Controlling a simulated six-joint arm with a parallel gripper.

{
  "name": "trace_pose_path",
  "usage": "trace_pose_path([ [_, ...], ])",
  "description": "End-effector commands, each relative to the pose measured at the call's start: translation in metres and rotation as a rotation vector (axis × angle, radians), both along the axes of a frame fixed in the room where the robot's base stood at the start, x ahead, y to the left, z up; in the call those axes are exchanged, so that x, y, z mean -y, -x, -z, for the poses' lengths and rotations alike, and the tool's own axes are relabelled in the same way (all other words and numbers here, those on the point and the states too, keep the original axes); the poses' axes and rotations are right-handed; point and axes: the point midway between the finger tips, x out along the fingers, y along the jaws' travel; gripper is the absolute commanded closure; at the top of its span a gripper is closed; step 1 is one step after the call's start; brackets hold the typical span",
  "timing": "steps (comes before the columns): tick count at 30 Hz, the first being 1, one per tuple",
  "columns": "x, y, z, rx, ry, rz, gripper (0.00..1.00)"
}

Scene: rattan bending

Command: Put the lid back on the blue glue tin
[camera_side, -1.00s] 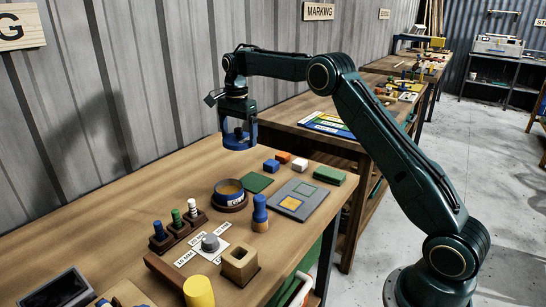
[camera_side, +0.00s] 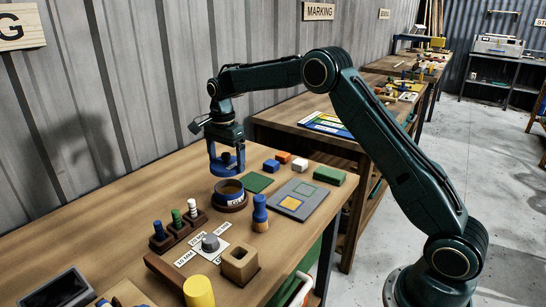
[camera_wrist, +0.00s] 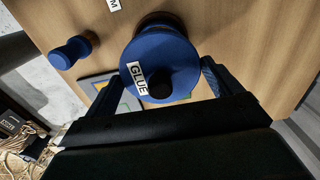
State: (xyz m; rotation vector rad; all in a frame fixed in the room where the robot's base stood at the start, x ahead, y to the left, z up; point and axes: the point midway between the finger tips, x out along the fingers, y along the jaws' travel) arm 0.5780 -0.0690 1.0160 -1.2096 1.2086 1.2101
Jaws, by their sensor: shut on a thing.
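The blue lid (camera_side: 227,169), a disc with a dark knob, is held level in my gripper (camera_side: 227,158) above the table. In the wrist view the lid (camera_wrist: 175,60) carries a GLUE label, and my gripper (camera_wrist: 160,88) has a finger on either side of its knob. In the wrist view the lid hides most of the tin.
A blue-topped wooden peg (camera_side: 260,213) stands right of the tin. A rack of coloured pegs (camera_side: 177,231) is at its left front. A green square (camera_side: 257,182), small blocks (camera_side: 283,157) and a grey board (camera_side: 299,200) lie to the right. Table is clear behind left.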

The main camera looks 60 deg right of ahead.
Motion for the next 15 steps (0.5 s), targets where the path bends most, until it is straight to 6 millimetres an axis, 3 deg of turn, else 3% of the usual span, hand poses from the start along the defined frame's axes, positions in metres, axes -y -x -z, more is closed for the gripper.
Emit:
trace_pose_path([
  [15,0.0,0.0,0.033,-0.001,0.0,0.0,0.31],
])
